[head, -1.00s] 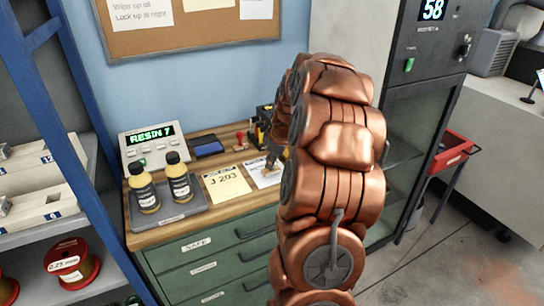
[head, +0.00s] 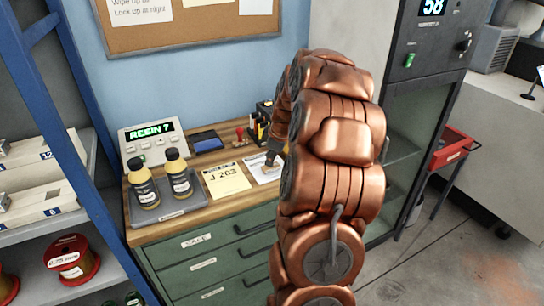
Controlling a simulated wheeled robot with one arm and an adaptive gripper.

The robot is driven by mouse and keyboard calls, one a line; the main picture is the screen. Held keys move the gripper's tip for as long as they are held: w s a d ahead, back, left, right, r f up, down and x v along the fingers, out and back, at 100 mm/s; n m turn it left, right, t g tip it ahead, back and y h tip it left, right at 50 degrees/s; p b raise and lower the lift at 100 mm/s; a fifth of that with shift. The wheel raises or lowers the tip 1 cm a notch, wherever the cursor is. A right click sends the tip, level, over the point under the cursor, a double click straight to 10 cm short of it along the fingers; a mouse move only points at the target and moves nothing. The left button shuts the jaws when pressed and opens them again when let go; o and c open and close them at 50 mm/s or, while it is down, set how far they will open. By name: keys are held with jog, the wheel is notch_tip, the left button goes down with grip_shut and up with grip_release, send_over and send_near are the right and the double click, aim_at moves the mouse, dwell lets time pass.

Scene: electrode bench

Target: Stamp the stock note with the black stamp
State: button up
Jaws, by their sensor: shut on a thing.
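A yellow note (head: 226,180) marked J 203 lies on the wooden bench top. A white printed sheet (head: 262,172) lies to its right; its print is too small to read, so I cannot tell which is the stock note. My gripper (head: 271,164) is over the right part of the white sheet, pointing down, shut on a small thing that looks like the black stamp. That thing is mostly hidden, and I cannot tell whether it touches the paper. A red-handled stamp (head: 239,134) stands behind the sheets. A dark blue ink pad (head: 207,142) lies to its left.
Two yellow bottles with dark caps (head: 178,175) stand on a grey tray (head: 150,213) at the left. A display unit (head: 148,146) reading RESIN 7 is behind them. A blue rack (head: 60,95) borders the bench at left; a dark cabinet (head: 412,130) stands at right.

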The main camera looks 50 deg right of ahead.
jog(key=shift+f, duration=0.4)
dwell(0.8)
jog(key=shift+r, duration=0.15)
jog(key=shift+r+b, duration=0.45)
jog(key=shift+r, duration=2.9)
